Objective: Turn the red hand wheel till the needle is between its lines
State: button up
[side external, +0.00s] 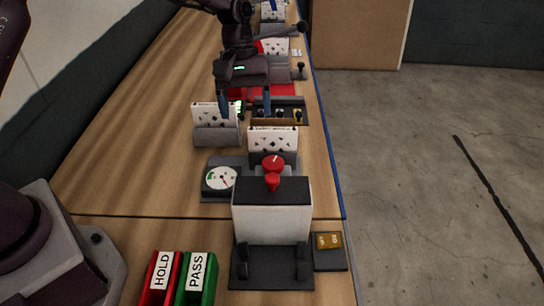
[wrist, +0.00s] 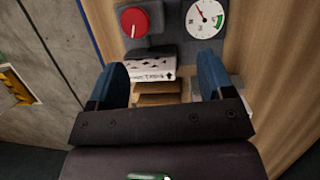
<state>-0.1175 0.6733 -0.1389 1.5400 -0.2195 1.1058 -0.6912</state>
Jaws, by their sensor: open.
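The red hand wheel (wrist: 135,22) sits on a dark grey base at the top left of the wrist view, with a pale mark on its face. In the side view the wheel (side external: 273,162) stands behind the white box. A round white gauge (wrist: 205,19) lies beside it; it also shows in the side view (side external: 221,179). Its thin red needle points away from the green band at the dial's edge; the limit lines are too small to make out. My gripper (wrist: 162,82) is open and empty, its blue fingers apart. In the side view my gripper (side external: 245,104) is above the bench, beyond the wheel.
A patterned box (side external: 273,139) stands right behind the wheel, and another (side external: 215,115) in a grey holder is near my fingers. A white box with a black top (side external: 271,215) and red knob is in front. HOLD (side external: 161,277) and PASS (side external: 196,279) blocks are at the near edge.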

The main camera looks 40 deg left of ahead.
aim_at(273, 162)
jog(key=d+f+n, duration=0.1)
jog(key=d+f, duration=0.1)
jog(key=f, duration=0.1)
jog(key=w+d+f+n, duration=0.1)
jog(key=d+f+n, duration=0.1)
jog(key=f, duration=0.2)
jog(key=d+f+n, duration=0.1)
jog(key=f, duration=0.3)
jog(key=shift+w+d+f+h, duration=0.1)
jog(key=shift+w+d+h, duration=0.2)
jog(key=shift+d, duration=0.1)
jog(key=c, duration=0.9)
